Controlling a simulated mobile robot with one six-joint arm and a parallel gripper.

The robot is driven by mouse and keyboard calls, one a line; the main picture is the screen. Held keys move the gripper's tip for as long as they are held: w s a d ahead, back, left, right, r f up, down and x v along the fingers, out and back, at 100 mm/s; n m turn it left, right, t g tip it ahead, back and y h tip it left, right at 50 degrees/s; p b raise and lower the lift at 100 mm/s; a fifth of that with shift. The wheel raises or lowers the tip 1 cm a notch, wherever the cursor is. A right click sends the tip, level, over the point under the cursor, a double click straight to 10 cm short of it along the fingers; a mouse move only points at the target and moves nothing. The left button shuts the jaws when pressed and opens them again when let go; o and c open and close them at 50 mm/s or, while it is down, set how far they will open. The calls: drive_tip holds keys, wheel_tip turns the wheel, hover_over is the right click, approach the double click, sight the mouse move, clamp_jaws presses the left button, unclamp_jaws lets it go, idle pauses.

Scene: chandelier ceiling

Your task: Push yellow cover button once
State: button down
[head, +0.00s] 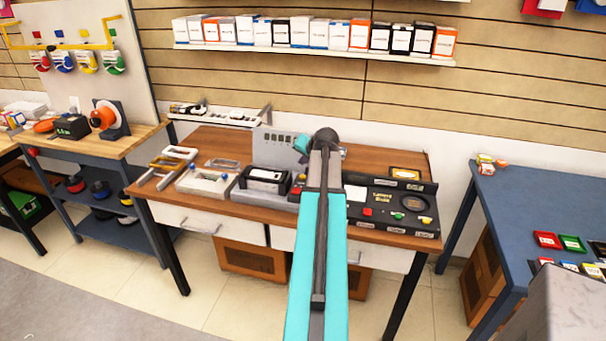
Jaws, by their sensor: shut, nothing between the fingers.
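A small yellow button-like spot (427,220) shows near the right front of the black control panel (385,213) on the wooden workbench. It is too small to tell whether it has a cover. A second small yellow spot (298,181) and a red one sit by the grey device (265,184), just left of my arm. My teal arm reaches over the bench from the bottom, and its far joint stands in front of the grey backboard.
The panel also carries a red button (367,212), a green one and a dark round dial (414,203). A white fixture (207,181) and clamps lie on the bench's left. A blue table (530,205) stands right. A shelf of boxes (310,53) hangs above.

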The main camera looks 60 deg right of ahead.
drive_tip(key=shift+r+p, duration=0.3)
drive_tip(key=shift+r, duration=0.45)
idle(0.4)
